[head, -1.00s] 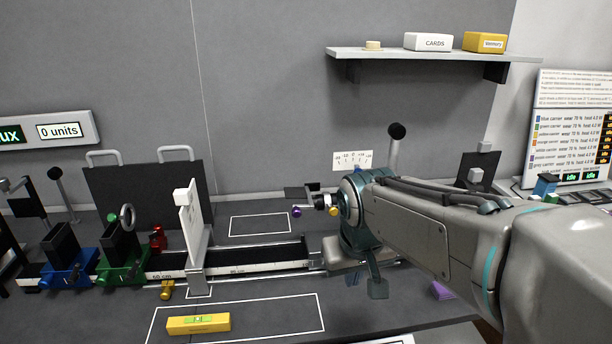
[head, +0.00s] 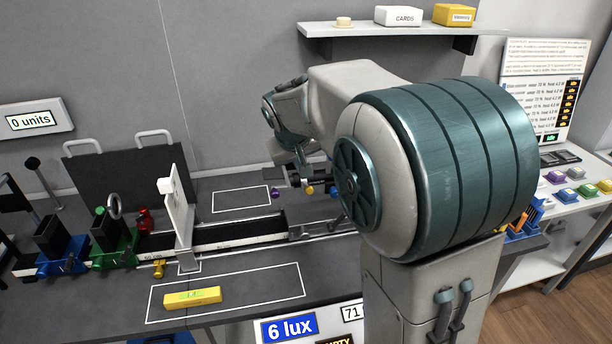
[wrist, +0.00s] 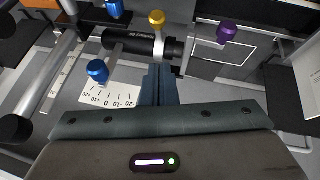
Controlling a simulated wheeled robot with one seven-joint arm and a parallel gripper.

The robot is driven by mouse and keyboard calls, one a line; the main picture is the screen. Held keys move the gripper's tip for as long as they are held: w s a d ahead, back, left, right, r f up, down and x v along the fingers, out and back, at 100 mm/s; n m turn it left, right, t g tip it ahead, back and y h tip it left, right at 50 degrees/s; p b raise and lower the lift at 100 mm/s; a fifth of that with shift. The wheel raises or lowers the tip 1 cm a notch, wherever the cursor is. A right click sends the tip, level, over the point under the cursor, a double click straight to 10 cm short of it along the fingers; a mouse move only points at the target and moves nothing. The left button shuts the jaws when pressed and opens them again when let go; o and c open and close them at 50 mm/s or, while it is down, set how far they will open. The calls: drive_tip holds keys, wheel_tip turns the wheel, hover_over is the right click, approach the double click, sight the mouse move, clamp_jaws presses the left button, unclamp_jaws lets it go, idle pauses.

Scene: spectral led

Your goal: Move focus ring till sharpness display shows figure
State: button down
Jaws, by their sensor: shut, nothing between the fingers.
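In the wrist view, my gripper (wrist: 159,84) is shut and empty, its fingertips close to a black cylindrical barrel with a yellow knob (wrist: 157,18) on it. I cannot tell whether they touch. A purple knob (wrist: 228,33) stands to the right and a blue knob (wrist: 97,71) to the left, above a white angle scale (wrist: 112,96). In the head view, the purple knob (head: 279,192) and yellow knob (head: 310,190) show at the rail's right end, left of my arm. My arm hides the rest of that assembly. I cannot make out which part is the focus ring. A display (head: 290,328) reads "6 lux".
The rail (head: 225,239) carries a white screen (head: 181,217), a green carrier (head: 112,247) and a blue carrier (head: 62,257). A yellow level (head: 192,298) lies in front. A wall display (head: 31,121) reads "0 units". A shelf (head: 400,30) is above.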

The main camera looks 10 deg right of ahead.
sight(308, 189)
drive_tip(key=f, duration=0.1)
drive_tip(key=d+f, duration=0.1)
drive_tip(key=f, duration=0.2)
drive_tip(key=shift+s+d+f, duration=0.15)
drive_tip(key=shift+s+f, duration=0.15)
drive_tip(key=shift+f, duration=0.1)
drive_tip(key=shift+f, duration=0.1)
drive_tip(key=shift+s+d+f+b, duration=0.1)
drive_tip(key=shift+s+f+b, duration=0.35)
drive_tip(key=shift+f+b, duration=0.45)
drive_tip(key=shift+r, duration=0.2)
